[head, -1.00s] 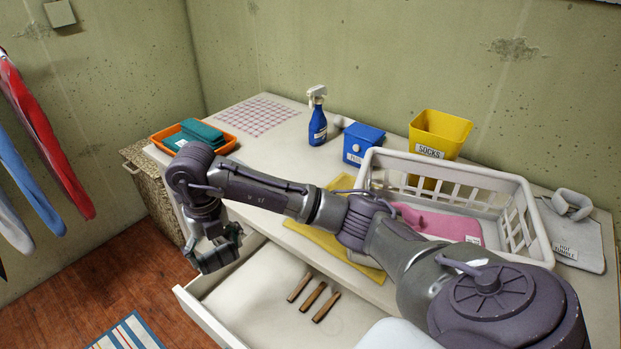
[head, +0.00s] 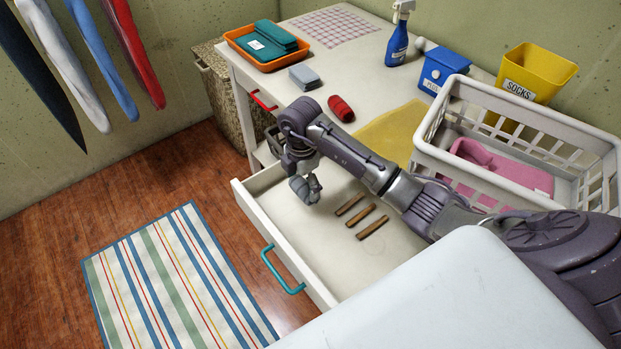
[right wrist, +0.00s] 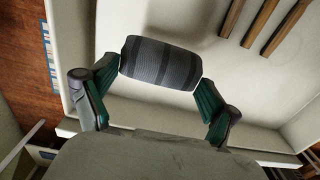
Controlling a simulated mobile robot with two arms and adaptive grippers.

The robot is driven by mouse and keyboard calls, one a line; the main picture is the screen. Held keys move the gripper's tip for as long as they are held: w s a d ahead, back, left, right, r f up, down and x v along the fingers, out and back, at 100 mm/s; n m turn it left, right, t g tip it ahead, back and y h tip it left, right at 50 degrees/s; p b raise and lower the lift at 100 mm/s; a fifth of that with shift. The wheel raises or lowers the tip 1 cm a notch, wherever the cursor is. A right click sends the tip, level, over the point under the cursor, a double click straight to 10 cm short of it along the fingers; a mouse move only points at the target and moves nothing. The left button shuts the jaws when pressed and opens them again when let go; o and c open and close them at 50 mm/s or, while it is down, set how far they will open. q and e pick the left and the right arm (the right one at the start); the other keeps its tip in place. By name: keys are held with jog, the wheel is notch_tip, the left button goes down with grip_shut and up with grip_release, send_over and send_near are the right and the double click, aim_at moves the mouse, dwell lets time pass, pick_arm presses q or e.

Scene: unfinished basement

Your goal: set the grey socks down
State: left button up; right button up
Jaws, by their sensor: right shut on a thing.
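The grey socks (right wrist: 160,63) are a rolled, dark grey striped bundle in the right wrist view. My right gripper (head: 305,189) is shut on them, with one green-padded finger at each end of the roll. In the head view it points down over the left part of the open white drawer (head: 378,262); the socks are hard to tell from the fingers there. The drawer floor shows behind the roll, and I cannot tell whether the roll touches it. My left gripper is not in view.
Several wooden dividers or pegs (head: 371,227) lie in the drawer right of the gripper. On the tabletop (head: 345,68) are a red roll (head: 341,108), a grey folded stack (head: 304,77), an orange tray (head: 240,42), a yellow cloth (head: 392,135) and a white basket (head: 520,137).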

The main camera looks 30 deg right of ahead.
aim_at(303, 193)
jog(key=shift+f, duration=2.05)
jog(key=shift+f, duration=0.1)
jog(key=o, duration=0.9)
notch_tip(303, 193, up, 12)
jog(key=shift+r, duration=0.15)
